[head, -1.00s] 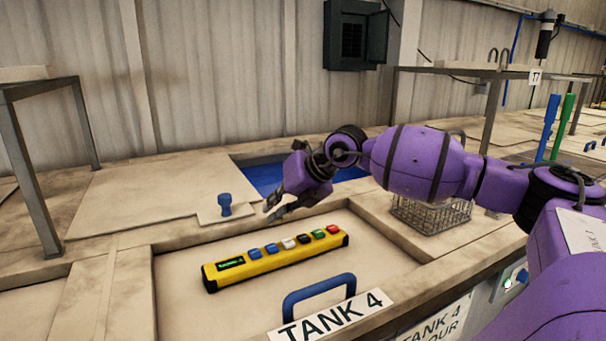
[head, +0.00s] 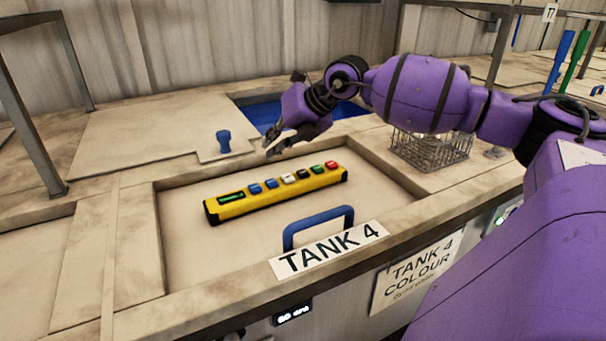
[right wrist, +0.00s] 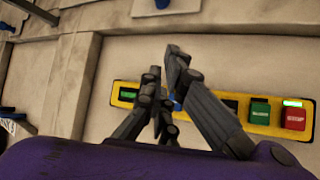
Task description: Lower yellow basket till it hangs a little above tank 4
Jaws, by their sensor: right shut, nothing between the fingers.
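No yellow basket shows in these views; the only basket is a grey wire one. Tank 4 has a pale cover with a blue handle (head: 318,222) and a TANK 4 sign (head: 328,249). A yellow control box (head: 275,192) with several coloured buttons and a small green-lit display lies on the cover. My right gripper (head: 276,146) is shut and empty, near the far edge of the cover. In the right wrist view, the gripper (right wrist: 166,72) stands in front of the box (right wrist: 232,106), hiding its middle buttons; the green and red ones show. My left gripper is out of view.
An open tank with blue liquid (head: 268,115) lies beyond the gripper. A blue knob (head: 223,141) sits on a cover to its left. Metal frames (head: 28,120) stand at the left and back right.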

